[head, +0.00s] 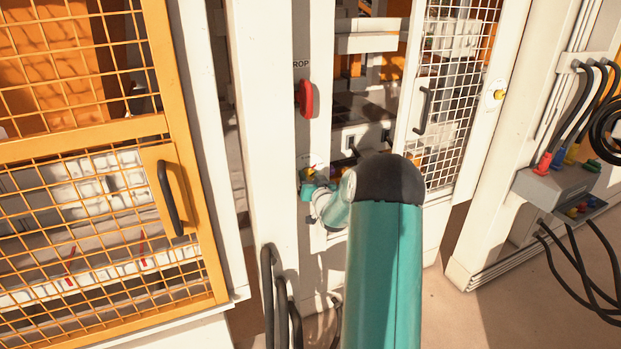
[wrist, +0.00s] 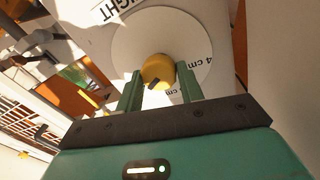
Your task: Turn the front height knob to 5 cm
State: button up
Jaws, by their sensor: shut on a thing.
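The yellow knob (wrist: 158,69) sits in the middle of a round white dial (wrist: 132,40) in the wrist view. A dark mark on the knob points down and slightly left in that view. "4 cm" is readable on the dial's right side; another label below is partly hidden by my gripper. Part of the word "HEIGHT" shows above left. My gripper (wrist: 160,74) is shut on the knob, one green finger on each side. In the head view my gripper (head: 308,186) is at the white post, and the knob is hardly visible there.
A red handle (head: 305,98) under the word "DROP" is on the post above my gripper. A mesh door (head: 422,110) with a black handle stands to the right. An orange mesh gate (head: 190,190) is at left. Black cables (head: 280,295) hang below the post.

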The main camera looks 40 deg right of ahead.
jog(key=n, duration=0.6)
jog(key=shift+f+n+t, duration=0.1)
jog(key=shift+n+t, duration=0.2)
jog(key=shift+t, duration=0.1)
jog(key=n, duration=0.5)
jog(key=shift+n+y, duration=0.3)
jog(key=shift+n, duration=0.1)
jog(key=shift+f, duration=0.1)
jog(key=o, duration=1)
jog(key=v, duration=1.3)
jog(key=shift+s+f, duration=0.3)
jog(key=shift+s, duration=0.15)
